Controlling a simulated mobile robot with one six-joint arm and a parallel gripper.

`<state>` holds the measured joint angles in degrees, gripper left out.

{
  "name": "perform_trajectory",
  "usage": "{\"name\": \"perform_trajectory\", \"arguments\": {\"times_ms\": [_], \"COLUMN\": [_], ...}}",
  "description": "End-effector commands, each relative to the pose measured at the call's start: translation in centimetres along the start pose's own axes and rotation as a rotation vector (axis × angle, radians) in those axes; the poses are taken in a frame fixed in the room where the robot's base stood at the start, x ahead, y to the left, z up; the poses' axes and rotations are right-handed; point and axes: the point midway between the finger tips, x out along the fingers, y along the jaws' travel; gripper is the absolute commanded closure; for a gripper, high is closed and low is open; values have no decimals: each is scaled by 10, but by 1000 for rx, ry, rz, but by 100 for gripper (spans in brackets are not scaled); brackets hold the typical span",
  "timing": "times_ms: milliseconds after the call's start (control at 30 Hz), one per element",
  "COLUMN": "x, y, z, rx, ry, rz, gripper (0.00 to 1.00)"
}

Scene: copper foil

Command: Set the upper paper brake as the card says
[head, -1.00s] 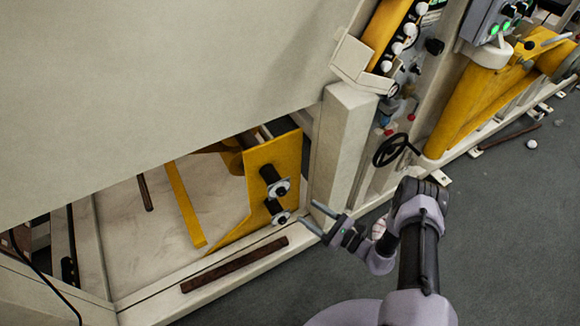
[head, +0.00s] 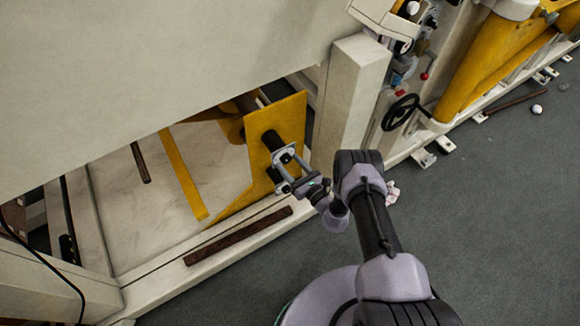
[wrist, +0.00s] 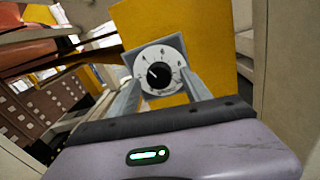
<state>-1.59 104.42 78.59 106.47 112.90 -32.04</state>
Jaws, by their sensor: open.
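The upper paper brake dial (head: 286,153) is a black round knob on a white scale with a square grey plate, at the end of a black cylinder on a yellow panel (head: 289,113). The lower brake (head: 273,174) is mostly hidden behind my gripper. No readable card shows.
A beige machine post (head: 350,95) stands right of the panel, with a black handwheel (head: 400,112) beyond it. A brown strip (head: 238,236) lies on the low beige frame rail (head: 150,284).

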Motion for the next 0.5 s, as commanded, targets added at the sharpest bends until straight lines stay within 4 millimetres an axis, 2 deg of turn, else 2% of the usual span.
{"name": "perform_trajectory", "arguments": {"times_ms": [267,367,500], "x": [4,4,4], "y": [0,0,0], "z": [1,1,1], "rx": [0,0,0], "ry": [-1,-1,-1], "rz": [-1,-1,0], "gripper": [43,59,86]}}
